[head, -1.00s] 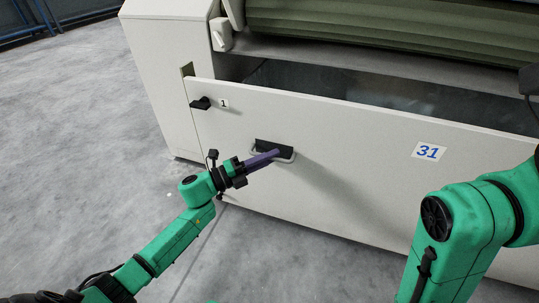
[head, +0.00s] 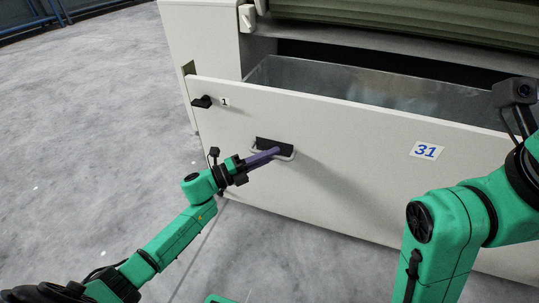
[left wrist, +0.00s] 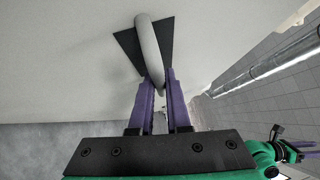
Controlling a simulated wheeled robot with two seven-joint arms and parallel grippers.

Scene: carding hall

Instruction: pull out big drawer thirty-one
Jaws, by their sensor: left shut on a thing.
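My left gripper (head: 272,153) is shut on the pale bar handle (head: 285,155), which sits over a dark recess. In the left wrist view the purple fingers are on either side of the handle (left wrist: 149,50).
A black latch (head: 202,101) beside a small 1 label sits at the front's upper left. A green ribbed roller (head: 400,18) lies above the drawer. Grey floor (head: 90,130) is open at the left, with blue rails (head: 40,20) far back.

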